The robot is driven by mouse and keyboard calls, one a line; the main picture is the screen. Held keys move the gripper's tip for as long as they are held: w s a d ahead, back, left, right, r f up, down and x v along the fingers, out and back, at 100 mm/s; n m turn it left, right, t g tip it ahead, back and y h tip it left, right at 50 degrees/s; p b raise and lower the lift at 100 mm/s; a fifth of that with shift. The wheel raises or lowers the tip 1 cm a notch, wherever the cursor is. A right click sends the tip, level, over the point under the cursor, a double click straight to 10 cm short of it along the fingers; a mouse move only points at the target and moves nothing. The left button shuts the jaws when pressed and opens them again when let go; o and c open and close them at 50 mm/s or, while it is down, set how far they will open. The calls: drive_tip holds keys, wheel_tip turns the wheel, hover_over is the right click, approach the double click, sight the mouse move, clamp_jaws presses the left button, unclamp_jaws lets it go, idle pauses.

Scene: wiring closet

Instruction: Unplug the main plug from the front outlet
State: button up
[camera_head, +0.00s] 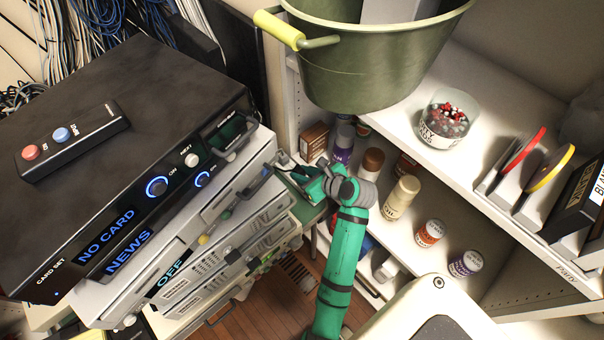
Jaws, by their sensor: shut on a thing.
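My gripper (284,164) is at the right front edge of the stacked rack units, at the end of my green arm. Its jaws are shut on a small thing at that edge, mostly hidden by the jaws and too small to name. I cannot make out the main plug or the front outlet for certain. Dark handles stick out from the unit fronts close to my gripper.
White shelves (475,85) on the right hold bottles, a glass bowl (443,120) and upright files. A two-button box (72,140) lies on the black unit. Cables hang at the upper left.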

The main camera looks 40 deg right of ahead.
sight(302, 173)
drive_tip(key=shift+d+r, duration=0.1)
drive_tip(key=shift+r, duration=0.25)
drive_tip(key=shift+r, duration=2.3)
drive_tip(key=shift+w, duration=0.1)
drive_tip(key=shift+r, duration=0.1)
